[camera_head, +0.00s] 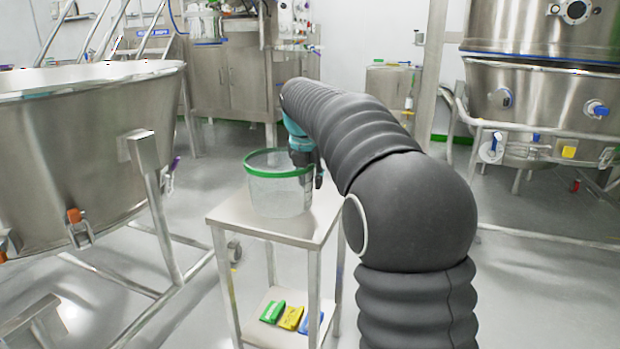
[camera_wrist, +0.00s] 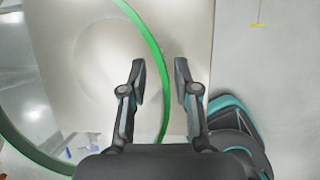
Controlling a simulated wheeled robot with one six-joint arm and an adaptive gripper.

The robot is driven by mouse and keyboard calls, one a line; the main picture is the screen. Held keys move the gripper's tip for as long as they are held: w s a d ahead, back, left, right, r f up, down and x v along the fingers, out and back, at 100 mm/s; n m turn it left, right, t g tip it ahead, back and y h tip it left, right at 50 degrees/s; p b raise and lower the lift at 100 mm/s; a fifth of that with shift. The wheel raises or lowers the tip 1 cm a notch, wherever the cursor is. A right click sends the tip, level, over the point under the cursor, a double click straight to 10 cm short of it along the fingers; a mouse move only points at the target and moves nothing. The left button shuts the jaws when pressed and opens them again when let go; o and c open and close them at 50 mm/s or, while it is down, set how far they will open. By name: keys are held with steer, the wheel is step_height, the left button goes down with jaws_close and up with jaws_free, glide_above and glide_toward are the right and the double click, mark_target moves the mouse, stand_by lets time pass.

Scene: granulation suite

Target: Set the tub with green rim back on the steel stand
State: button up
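The clear tub with a green rim (camera_head: 279,192) is upright on the top of the steel stand (camera_head: 318,222), towards its back left; I see no gap under it. My gripper (camera_head: 313,180) points down at the tub's right side. In the wrist view, the green rim (camera_wrist: 159,52) passes between my two fingers (camera_wrist: 161,82), one inside the tub and one outside. The fingers are apart, with space between them and the rim, so the gripper is open. My arm hides part of the stand's right side.
Green, yellow and blue packets (camera_head: 290,317) lie on the stand's lower shelf. A large steel vessel (camera_head: 80,150) on a frame stands close at left. Another large steel machine (camera_head: 545,105) with a pipe rail is at right.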

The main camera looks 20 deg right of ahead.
steer(key=p+v, duration=0.2)
steer(key=v, duration=1)
steer(key=shift+p, duration=0.35)
steer(key=shift+s+a+r, duration=0.1)
steer(key=s+f+m, duration=0.6)
steer(key=s+m, duration=0.3)
steer(key=s, duration=0.2)
steer(key=s+a+f+m+t+y, duration=0.1)
steer(key=s+f+m, duration=0.6)
steer(key=s+m, duration=0.3)
steer(key=s+a+f+m+y, duration=0.1)
steer(key=s+f+m, duration=0.5)
steer(key=s+m, duration=0.3)
steer(key=s, duration=0.3)
steer(key=shift+s+a+f+m+t, duration=0.2)
steer(key=shift+s+m+t, duration=0.1)
steer(key=shift+s+m, duration=0.1)
